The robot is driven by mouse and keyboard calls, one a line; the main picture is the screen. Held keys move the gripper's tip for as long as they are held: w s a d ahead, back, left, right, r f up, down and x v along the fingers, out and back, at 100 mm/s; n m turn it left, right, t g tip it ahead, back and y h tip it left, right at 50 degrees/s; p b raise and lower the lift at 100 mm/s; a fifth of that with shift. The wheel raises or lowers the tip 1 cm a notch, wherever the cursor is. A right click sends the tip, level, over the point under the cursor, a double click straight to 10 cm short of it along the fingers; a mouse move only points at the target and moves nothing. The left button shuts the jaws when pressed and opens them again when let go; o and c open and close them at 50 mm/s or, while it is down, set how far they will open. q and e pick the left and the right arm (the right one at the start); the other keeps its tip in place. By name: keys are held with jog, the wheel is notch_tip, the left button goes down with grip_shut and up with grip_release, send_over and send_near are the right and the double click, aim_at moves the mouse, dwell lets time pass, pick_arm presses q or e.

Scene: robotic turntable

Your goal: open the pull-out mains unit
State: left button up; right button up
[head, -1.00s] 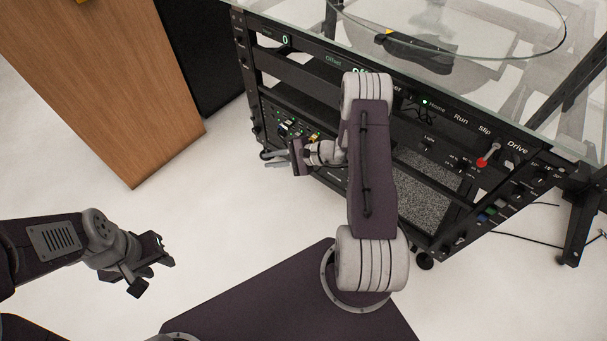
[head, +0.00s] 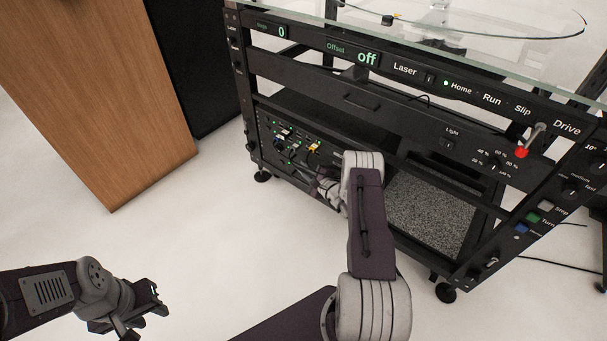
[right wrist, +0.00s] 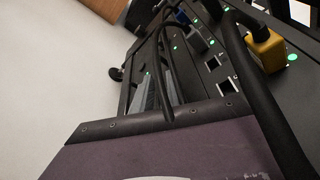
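The black rack under the glass top has a lower-left panel (head: 270,128) with plugs, cables, green lights and a yellow plug (head: 314,147); this looks like the mains unit, but no readable label confirms it. The yellow plug also shows in the right wrist view (right wrist: 266,48), beside sockets and looping black cables. The panel looks flush with the rack. My right gripper (head: 304,160) is at this panel, partly hidden by my arm; its finger gap and any contact are unclear. My left gripper (head: 158,297) is open and empty above the floor, far from the rack.
A panel with a small handle (head: 360,101) sits above the lower bay. A wooden cabinet (head: 95,100) stands at the left. The white floor (head: 205,235) before the rack is clear.

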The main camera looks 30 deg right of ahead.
jog(key=shift+w, duration=0.45)
jog(key=shift+a, duration=0.1)
grip_shut()
jog(key=shift+f, duration=0.15)
dwell(0.9)
